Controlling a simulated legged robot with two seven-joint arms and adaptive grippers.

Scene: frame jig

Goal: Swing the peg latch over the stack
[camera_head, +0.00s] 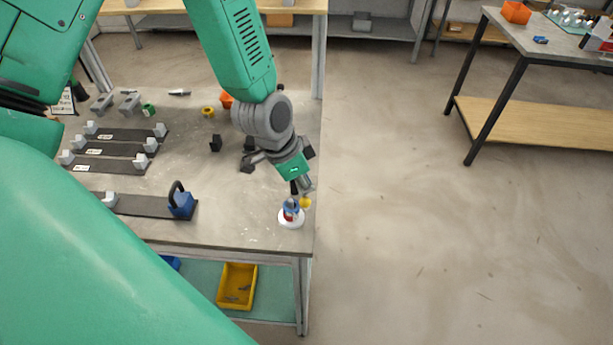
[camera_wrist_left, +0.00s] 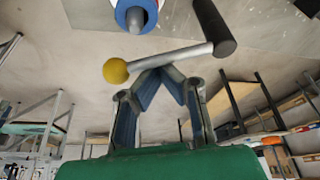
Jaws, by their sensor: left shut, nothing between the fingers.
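The peg stand has a white round base (camera_head: 291,219) near the table's front right corner, with a small stack of blue, red and white pieces (camera_head: 290,207). In the left wrist view, the blue ring (camera_wrist_left: 121,13) surrounds the grey peg (camera_wrist_left: 137,18). The latch is a grey bar (camera_wrist_left: 172,56) with a yellow ball (camera_wrist_left: 116,71) at one end and a dark cylinder at the other. In that view the bar passes beside the peg, not across its top. My left gripper (camera_head: 300,188) is shut and empty, its fingertips (camera_wrist_left: 160,74) at the bar; contact is unclear.
Dark strips with grey blocks (camera_head: 125,135) lie on the table's left, and a blue block with a black loop (camera_head: 181,204) stands near the front edge. Small parts, including a yellow one (camera_head: 208,112), lie behind my arm. A yellow bin (camera_head: 237,286) sits below.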

